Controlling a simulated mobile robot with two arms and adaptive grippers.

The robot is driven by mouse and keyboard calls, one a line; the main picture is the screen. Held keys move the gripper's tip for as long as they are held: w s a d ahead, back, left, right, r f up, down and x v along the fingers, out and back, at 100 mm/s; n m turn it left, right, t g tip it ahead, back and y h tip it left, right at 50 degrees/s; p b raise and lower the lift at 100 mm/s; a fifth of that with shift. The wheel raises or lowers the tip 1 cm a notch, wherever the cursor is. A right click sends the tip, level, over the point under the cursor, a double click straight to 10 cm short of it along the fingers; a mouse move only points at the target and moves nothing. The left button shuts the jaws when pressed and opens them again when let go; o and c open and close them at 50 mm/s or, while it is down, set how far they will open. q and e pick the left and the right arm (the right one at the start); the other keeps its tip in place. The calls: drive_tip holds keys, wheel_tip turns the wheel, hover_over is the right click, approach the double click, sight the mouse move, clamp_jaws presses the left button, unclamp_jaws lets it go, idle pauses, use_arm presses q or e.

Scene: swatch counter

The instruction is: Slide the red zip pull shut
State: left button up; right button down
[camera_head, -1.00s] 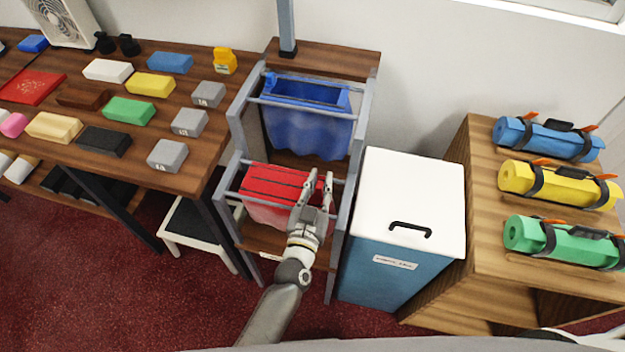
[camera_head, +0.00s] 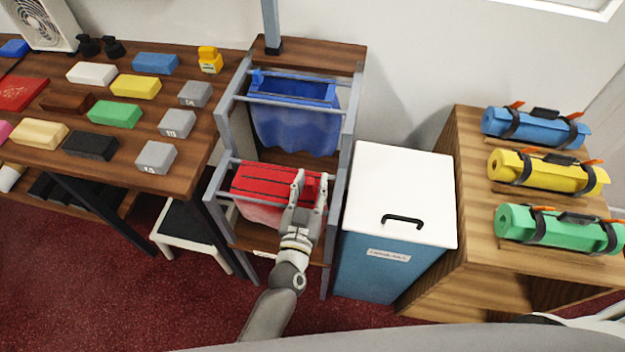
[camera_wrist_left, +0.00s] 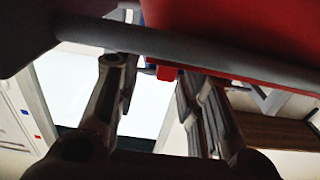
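The red bag (camera_head: 262,183) hangs in the lower level of the grey rack, with dark lines along its red top. My left gripper (camera_head: 311,180) is at the right end of that top, fingers pointing away from me. Its fingers stand apart, so it is open. In the left wrist view, a small red block (camera_wrist_left: 166,73), which looks like the zip pull, hangs under the red surface between the fingers (camera_wrist_left: 155,75), nearer the right one. I cannot tell whether it touches that finger. In the head view the pull is not clear. My right gripper is not in view.
A blue bag (camera_head: 295,117) hangs in the upper level of the rack (camera_head: 350,125). A white-lidded blue bin (camera_head: 400,185) stands close on the right. A table (camera_head: 185,180) with coloured blocks is on the left. Rolled mats lie on a wooden shelf (camera_head: 470,180) at the far right.

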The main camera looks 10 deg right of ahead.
use_arm(q)
drive_tip(key=v, duration=1)
drive_tip(key=shift+s, duration=0.4)
drive_tip(key=s+a+f+g+y, duration=0.1)
drive_tip(key=s+a+f+g, duration=0.2)
drive_tip(key=f, duration=0.7)
drive_tip(key=s+a+f+m+g, duration=0.1)
drive_tip(key=s+a+f+g, duration=0.25)
drive_tip(key=f, duration=0.65)
drive_tip(key=s+a+f+g+y, duration=0.15)
drive_tip(key=s+f, duration=0.25)
drive_tip(key=f, duration=0.6)
drive_tip(key=s+a+f+n+g+y, duration=0.1)
drive_tip(key=s+a+f+g, duration=0.3)
drive_tip(key=s+a+f, duration=0.3)
drive_tip(key=s+a+f+n+g+y, duration=0.1)
drive_tip(key=s+a+f+g+y, duration=0.1)
drive_tip(key=s+a+f+g, duration=0.2)
drive_tip(key=s+a+f, duration=0.3)
drive_tip(key=s+a, duration=0.3)
drive_tip(key=s, duration=0.3)
